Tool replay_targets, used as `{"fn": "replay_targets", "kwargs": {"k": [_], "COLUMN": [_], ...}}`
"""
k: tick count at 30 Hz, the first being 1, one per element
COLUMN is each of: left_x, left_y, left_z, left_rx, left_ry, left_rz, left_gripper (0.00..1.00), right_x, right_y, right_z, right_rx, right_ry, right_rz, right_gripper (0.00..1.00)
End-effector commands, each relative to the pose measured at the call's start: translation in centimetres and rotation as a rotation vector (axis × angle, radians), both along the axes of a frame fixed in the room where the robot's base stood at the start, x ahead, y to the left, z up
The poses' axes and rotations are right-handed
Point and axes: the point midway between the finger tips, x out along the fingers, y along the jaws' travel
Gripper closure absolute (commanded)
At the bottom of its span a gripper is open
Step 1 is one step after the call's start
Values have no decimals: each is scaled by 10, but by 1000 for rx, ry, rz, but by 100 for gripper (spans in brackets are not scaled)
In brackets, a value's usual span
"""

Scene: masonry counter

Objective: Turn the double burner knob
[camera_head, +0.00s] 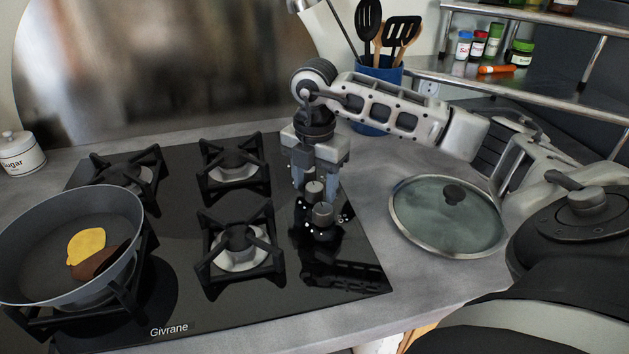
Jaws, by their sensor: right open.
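I cannot tell from markings which one is the double burner knob. My right gripper (316,184) points down over the knob column, open, with one finger to each side of the farther visible knob. Whether the fingers touch it is unclear. Any knobs behind are hidden by the gripper. My left gripper is not in view.
A pan (40,255) with yellow and brown food sits on the left front burner. A glass lid (445,220) lies on the counter at right. A blue utensil holder (375,75) stands behind my right arm. Burner grates (240,245) lie left of the knobs.

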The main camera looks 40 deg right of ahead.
Motion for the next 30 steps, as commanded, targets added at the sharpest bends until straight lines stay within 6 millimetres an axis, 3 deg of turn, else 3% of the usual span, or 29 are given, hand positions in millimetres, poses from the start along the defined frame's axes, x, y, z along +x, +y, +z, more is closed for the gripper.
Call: {"fn": "replay_targets", "kwargs": {"k": [4, 8, 16, 21, 30], "left_x": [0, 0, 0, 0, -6], "left_y": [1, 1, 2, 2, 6], "left_z": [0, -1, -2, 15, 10], "left_rx": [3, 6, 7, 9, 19], "left_ry": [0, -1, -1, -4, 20], "left_rz": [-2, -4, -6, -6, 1], "left_gripper": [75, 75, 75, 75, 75], "right_x": [0, 1, 1, 0, 0], "right_y": [0, 0, 1, -1, 0], "right_z": [3, 20, 84, 128, 159], "right_rx": [0, 1, 2, -2, 0], "right_ry": [0, -4, -7, -5, -1], "right_rz": [1, 1, 1, 0, -1], "right_gripper": [46, 46, 46, 46, 46]}}
